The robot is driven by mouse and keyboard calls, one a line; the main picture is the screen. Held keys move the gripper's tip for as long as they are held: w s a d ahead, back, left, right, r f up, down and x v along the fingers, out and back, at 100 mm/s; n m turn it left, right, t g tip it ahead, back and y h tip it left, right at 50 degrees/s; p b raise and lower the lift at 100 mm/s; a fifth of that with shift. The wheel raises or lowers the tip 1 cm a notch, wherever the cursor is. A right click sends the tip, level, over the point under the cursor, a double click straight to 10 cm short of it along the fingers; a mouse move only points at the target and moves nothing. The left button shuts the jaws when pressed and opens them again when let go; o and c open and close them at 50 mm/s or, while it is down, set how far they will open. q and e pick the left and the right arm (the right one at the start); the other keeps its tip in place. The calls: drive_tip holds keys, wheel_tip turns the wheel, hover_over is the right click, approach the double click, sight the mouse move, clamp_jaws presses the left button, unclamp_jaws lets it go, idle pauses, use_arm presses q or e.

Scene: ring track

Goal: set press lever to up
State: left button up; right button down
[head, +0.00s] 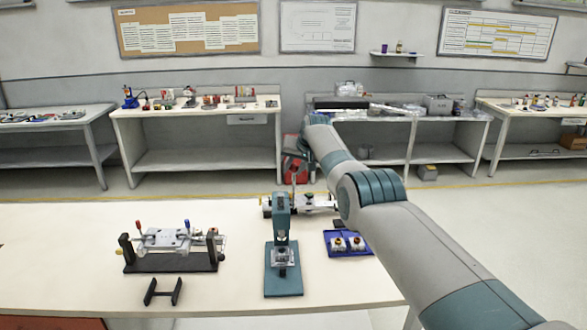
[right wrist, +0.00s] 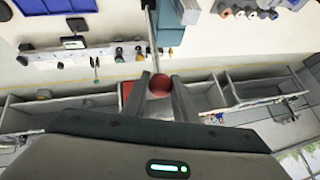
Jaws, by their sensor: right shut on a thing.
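The teal press (head: 282,205) stands on its teal base plate near the front middle of the table. Its thin lever rod (head: 294,182) points nearly straight up. In the right wrist view the rod (right wrist: 153,40) ends in a red ball knob (right wrist: 159,84). My right gripper (right wrist: 161,98) is shut on this knob, one finger on each side. In the head view my right gripper (head: 303,147) is small and partly hidden by its own wrist, above the press. My left gripper is not in view.
A blue tray (head: 350,253) with small parts stands right of the press. A black stand with a metal fixture (head: 172,241) and a small black bracket (head: 163,291) are to the left. A metal device (head: 316,204) lies behind the press. The table's left part is clear.

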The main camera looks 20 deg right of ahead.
drive_tip(key=c, duration=1.4)
unclamp_jaws()
drive_tip(key=shift+a, duration=0.1)
drive_tip(key=shift+c, duration=0.2)
drive_tip(key=shift+s+r, duration=0.35)
drive_tip(key=shift+r, duration=0.25)
drive_tip(key=shift+s+r, duration=0.5)
drive_tip(key=shift+s, duration=0.05)
drive_tip(key=shift+s+r+b, duration=0.25)
drive_tip(key=shift+r+b, duration=0.05)
drive_tip(key=shift+b, duration=0.15)
drive_tip(key=b+v, duration=0.5)
drive_tip(key=v, duration=0.8)
drive_tip(key=shift+s+r, duration=0.15)
drive_tip(key=shift+r, duration=0.25)
